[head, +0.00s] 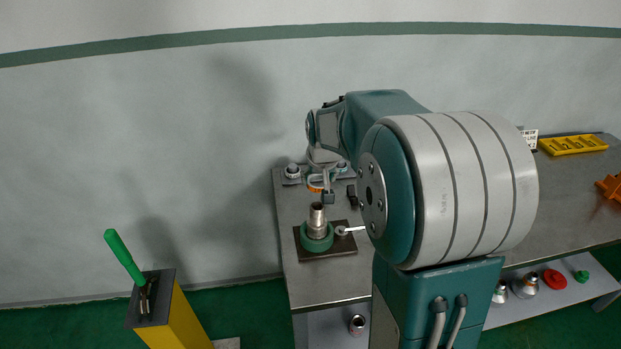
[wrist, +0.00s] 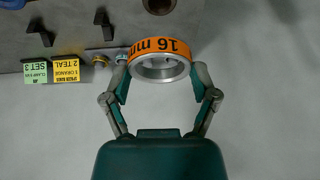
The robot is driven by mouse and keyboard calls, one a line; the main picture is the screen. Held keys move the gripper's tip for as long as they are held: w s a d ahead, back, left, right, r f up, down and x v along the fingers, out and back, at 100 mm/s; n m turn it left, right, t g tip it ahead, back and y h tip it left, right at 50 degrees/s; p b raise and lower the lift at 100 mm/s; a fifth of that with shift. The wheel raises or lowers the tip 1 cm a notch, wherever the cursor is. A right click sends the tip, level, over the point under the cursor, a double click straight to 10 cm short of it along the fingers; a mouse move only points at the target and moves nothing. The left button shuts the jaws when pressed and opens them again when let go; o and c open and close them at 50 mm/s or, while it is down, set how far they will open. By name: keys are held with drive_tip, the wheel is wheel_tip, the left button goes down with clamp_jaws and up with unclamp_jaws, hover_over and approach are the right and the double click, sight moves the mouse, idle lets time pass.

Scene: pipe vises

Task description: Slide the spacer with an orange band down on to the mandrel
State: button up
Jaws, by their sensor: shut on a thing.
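The spacer with an orange band (wrist: 160,49) is a metal ring marked "16 mm". My gripper (wrist: 160,78) is shut on it, one finger on each side. In the head view a small part of the orange band (head: 314,189) shows beside my gripper (head: 327,193), behind and left of the mandrel's top and apart from it. The mandrel (head: 317,216) is an upright, stepped metal post on a dark plate (head: 343,244). A green ring (head: 317,238) surrounds its foot. My arm hides part of the bench to the right.
A yellow post (head: 178,318) with a green-handled lever (head: 124,256) stands at left. The bench (head: 318,284) has bare room in front of the plate. A yellow tray (head: 573,145) lies at far right. Labels (wrist: 65,69) show in the wrist view.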

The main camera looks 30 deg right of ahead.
sight(317, 215)
drive_tip(key=shift+a, duration=0.1)
drive_tip(key=shift+a+f, duration=0.1)
drive_tip(key=shift+f, duration=2.8)
drive_tip(key=shift+f, duration=3.25)
drive_tip(key=o, duration=0.9)
